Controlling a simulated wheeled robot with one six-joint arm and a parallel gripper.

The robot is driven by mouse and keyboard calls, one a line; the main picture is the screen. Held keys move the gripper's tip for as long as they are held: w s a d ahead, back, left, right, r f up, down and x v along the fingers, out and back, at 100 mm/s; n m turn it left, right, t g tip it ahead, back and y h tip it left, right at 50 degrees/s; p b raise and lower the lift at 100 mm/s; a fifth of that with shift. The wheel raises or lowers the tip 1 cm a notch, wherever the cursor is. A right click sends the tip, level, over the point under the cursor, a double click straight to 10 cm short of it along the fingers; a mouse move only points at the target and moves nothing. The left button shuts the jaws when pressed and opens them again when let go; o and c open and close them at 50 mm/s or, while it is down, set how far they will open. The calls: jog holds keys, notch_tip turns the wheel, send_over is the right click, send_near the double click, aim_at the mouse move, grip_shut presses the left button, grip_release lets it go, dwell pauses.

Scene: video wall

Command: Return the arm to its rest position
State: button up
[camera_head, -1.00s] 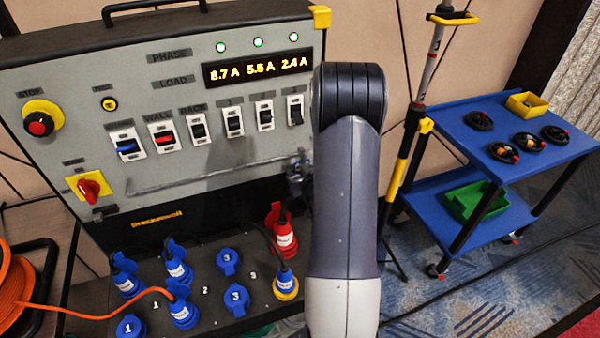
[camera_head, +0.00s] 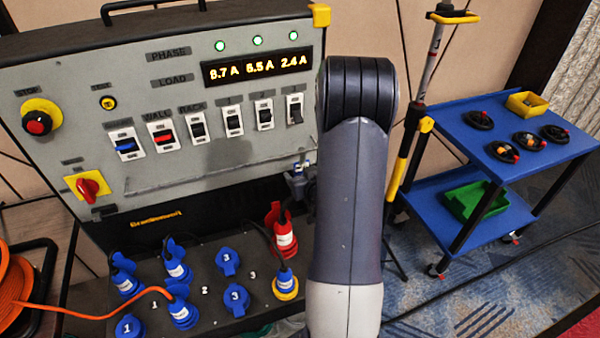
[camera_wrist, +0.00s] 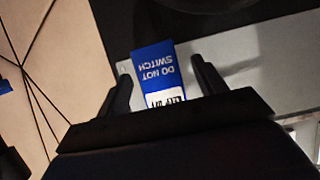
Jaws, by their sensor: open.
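My arm (camera_head: 345,205) stands upright in the middle of the head view, in front of the right end of the grey control panel (camera_head: 200,165). A small dark part shows at its left edge; I cannot tell if it is my gripper. In the wrist view my gripper (camera_wrist: 165,82) is open, its two dark fingers spread. A blue and white tag reading DO NOT SWITCH (camera_wrist: 153,62) shows upside down between the fingers. Gaps show on both sides of it. I cannot tell how far beyond the fingertips it is.
Blue and red plugs sit in the dark socket box (camera_head: 215,285) below the panel. An orange cable reel (camera_head: 15,285) is at the left. A blue cart (camera_head: 480,105) with a yellow bin and a green tray stands at the right. A stand with a yellow clamp (camera_head: 425,125) is close beside my arm.

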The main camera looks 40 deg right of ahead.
jog(key=v, duration=0.8)
jog(key=shift+b, duration=0.3)
jog(key=r+p+x, duration=0.1)
jog(key=p+x, duration=0.1)
jog(key=x, duration=0.7)
jog(key=shift+w+p, duration=0.4)
jog(key=shift+w, duration=0.05)
jog(key=shift+d+f, duration=0.1)
jog(key=shift+d, duration=0.05)
